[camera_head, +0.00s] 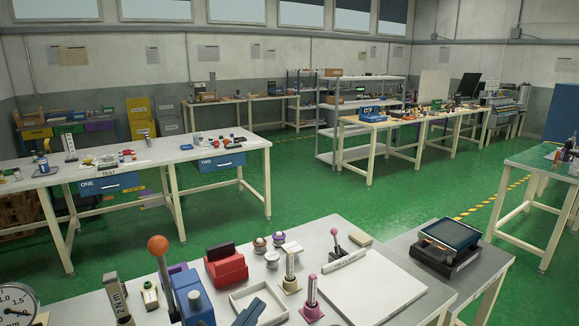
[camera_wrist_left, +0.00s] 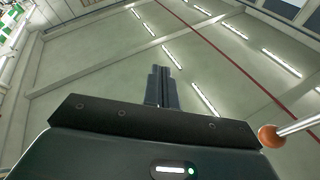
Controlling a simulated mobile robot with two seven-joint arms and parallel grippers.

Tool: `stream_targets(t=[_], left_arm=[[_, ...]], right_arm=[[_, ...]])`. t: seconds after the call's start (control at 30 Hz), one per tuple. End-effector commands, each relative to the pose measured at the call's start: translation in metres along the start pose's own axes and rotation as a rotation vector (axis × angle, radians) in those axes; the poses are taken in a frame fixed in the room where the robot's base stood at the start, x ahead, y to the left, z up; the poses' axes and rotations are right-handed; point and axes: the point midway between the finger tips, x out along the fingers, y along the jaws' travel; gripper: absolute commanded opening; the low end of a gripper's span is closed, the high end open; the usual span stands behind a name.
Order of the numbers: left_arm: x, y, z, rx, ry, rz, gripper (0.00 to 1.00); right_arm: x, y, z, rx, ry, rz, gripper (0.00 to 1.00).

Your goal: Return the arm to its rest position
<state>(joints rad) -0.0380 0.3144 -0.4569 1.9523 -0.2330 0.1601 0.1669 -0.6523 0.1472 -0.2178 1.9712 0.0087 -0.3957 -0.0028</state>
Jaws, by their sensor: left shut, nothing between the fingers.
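My left gripper (camera_head: 250,313) shows only in part at the bottom edge of the head view, as a dark blue-grey shape over the near bench (camera_head: 345,224). In the left wrist view its two dark fingers (camera_wrist_left: 163,84) lie together with nothing between them, against the ceiling. An orange ball on a rod (camera_wrist_left: 268,136) is at the right of that view. A lever with an orange ball (camera_head: 158,245) stands left of the gripper in the head view. My right gripper is not in view.
Near the gripper are a blue device (camera_head: 195,303), a red block (camera_head: 226,267), a white tray (camera_head: 259,302) and a magenta-based post (camera_head: 311,300). A white board (camera_head: 375,287) lies to the right. A dial gauge (camera_head: 16,302) is at lower left. Green floor (camera_head: 300,190) is open beyond the bench.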

Motion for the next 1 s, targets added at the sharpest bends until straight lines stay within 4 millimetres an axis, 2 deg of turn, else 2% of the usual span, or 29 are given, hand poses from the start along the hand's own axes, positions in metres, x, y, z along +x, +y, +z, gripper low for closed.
stream_targets(t=[0.03, 0.1, 0.17, 0.2, 0.3, 0.4, 0.5, 0.6, 0.67, 1.0], left_arm=[[-0.025, 0.006, 0.035, -0.062, -0.138, -0.046, 0.00], [-0.060, 0.014, 0.075, -0.129, -0.312, -0.094, 0.00], [-0.094, 0.023, 0.105, -0.183, -0.455, -0.126, 0.00], [-0.118, 0.031, 0.122, -0.216, -0.546, -0.143, 0.00], [-0.175, 0.051, 0.155, -0.291, -0.748, -0.171, 0.00], [-0.222, 0.070, 0.173, -0.348, -0.901, -0.185, 0.00], [-0.253, 0.083, 0.181, -0.386, -1.000, -0.190, 0.00], [-0.269, 0.089, 0.184, -0.404, -1.049, -0.192, 0.00], [-0.272, 0.091, 0.185, -0.408, -1.059, -0.192, 0.00], [-0.272, 0.091, 0.185, -0.407, -1.059, -0.191, 0.00]], right_arm=[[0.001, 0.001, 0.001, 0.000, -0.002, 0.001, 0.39], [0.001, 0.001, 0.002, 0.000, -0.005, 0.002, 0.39], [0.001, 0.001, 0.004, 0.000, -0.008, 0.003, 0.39], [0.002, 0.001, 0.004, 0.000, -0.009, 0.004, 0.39], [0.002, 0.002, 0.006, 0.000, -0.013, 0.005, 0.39], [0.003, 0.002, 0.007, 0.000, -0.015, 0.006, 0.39], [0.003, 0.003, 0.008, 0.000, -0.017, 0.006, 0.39], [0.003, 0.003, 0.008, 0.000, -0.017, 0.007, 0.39], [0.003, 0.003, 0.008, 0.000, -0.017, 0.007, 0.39], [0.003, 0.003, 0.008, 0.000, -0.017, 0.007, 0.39]])
